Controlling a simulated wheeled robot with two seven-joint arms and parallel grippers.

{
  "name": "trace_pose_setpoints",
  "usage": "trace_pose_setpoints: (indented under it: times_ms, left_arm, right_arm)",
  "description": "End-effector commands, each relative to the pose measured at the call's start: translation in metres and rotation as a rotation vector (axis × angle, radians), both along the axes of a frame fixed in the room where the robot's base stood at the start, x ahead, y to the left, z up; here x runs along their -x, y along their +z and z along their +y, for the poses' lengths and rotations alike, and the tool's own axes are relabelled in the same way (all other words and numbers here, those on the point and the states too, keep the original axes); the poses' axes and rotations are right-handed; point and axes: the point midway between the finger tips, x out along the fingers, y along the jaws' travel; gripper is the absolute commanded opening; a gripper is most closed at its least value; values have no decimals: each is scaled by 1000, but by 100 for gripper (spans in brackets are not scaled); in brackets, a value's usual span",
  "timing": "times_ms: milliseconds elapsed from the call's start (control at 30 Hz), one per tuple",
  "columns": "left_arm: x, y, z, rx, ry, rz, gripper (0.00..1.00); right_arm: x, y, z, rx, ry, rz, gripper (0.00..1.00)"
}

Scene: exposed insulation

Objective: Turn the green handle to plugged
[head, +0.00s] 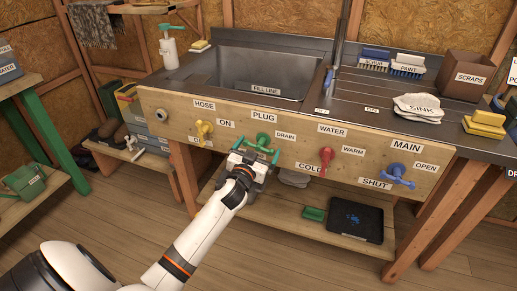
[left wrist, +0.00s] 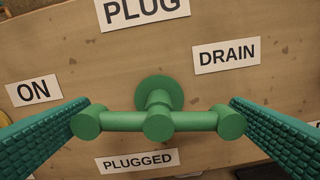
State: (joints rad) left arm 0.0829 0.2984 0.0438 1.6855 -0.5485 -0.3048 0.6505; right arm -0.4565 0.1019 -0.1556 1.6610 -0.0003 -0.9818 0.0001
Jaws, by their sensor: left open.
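The green handle (head: 263,140) is on the wooden front panel under the sink, below the PLUG label (head: 263,116). In the left wrist view the handle (left wrist: 158,121) is a crossbar on a round base, lying level in the picture. The DRAIN label (left wrist: 226,56) is up and right of it, and the PLUGGED label (left wrist: 137,161) is just below it. My left gripper (head: 256,153) is open in front of the handle, with a teal finger at each end of the bar. I cannot tell whether the fingers touch it. My right gripper is not in view.
A yellow handle (head: 204,129) is left of the green one; a red handle (head: 326,158) and a blue handle (head: 397,175) are to its right. The panel's wood (head: 170,108) runs beneath the sink basin (head: 262,75). A lower shelf (head: 285,208) holds a black tray (head: 356,218).

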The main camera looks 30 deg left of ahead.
Motion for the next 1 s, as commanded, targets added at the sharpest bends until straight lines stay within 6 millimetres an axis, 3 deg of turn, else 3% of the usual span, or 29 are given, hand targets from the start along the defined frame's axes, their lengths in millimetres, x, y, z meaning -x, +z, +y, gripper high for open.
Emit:
trace_pose_setpoints:
  times_ms: [367,600,1000]
  left_arm:
    - [-7,0,2,0,0,0,100]
    - [-7,0,2,0,0,0,68]
    - [-7,1,2,-86,0,22,68]
  right_arm:
    - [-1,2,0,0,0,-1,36]
    - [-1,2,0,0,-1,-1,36]
    - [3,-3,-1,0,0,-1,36]
